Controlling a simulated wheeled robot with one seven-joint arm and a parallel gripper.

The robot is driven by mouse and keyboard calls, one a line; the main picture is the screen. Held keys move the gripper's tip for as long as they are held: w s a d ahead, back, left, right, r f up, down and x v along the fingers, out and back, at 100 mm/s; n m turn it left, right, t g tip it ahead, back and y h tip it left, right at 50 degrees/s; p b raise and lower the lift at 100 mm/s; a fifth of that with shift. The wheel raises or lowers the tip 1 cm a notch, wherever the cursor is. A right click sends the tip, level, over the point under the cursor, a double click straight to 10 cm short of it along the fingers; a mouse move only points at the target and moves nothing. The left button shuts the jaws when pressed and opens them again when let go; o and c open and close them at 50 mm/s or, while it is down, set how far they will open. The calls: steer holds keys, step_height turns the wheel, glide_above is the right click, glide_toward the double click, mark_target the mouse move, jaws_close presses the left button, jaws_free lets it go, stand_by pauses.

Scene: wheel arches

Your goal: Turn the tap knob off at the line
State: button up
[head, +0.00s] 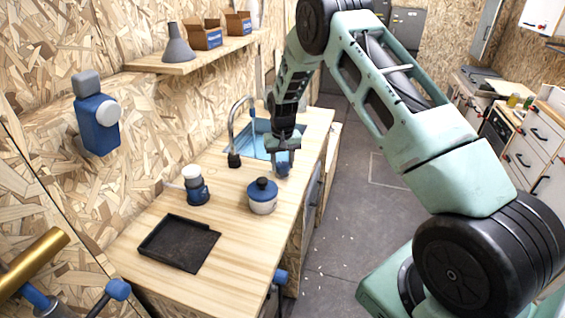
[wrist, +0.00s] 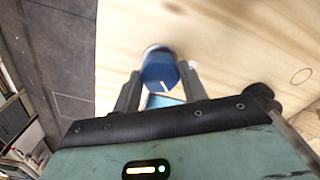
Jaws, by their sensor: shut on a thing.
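The tap knob (wrist: 157,68) is blue with a pale base and a short white mark on its near side. It stands on the wooden counter, between the two fingers of my gripper (wrist: 159,82) in the wrist view. My gripper is shut on the knob, one finger at each side. In the head view my gripper (head: 283,158) points down at the counter beside the sink, and part of the blue knob (head: 282,169) shows below it. I cannot make out a separate line on the counter by the knob.
The blue sink (head: 253,141) with a curved tap spout (head: 236,118) lies behind my gripper. A blue-lidded jar (head: 262,199), a small blue and white bottle (head: 195,187) and a black tray (head: 163,250) stand on the counter (head: 222,213). A shelf (head: 196,58) is above.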

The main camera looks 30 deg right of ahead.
mark_target(282, 164)
steer(key=n+b, duration=0.2)
steer(key=n, duration=0.1)
steer(key=shift+n, duration=0.4)
steer(key=shift+n+b, duration=0.55)
steer(key=shift+n, duration=2.05)
steer(key=o, duration=1)
steer(key=shift+c, duration=0.2)
steer(key=shift+r, duration=0.1)
step_height(282, 164, up, 17)
steer(key=b, duration=0.3)
steer(key=shift+r, duration=0.15)
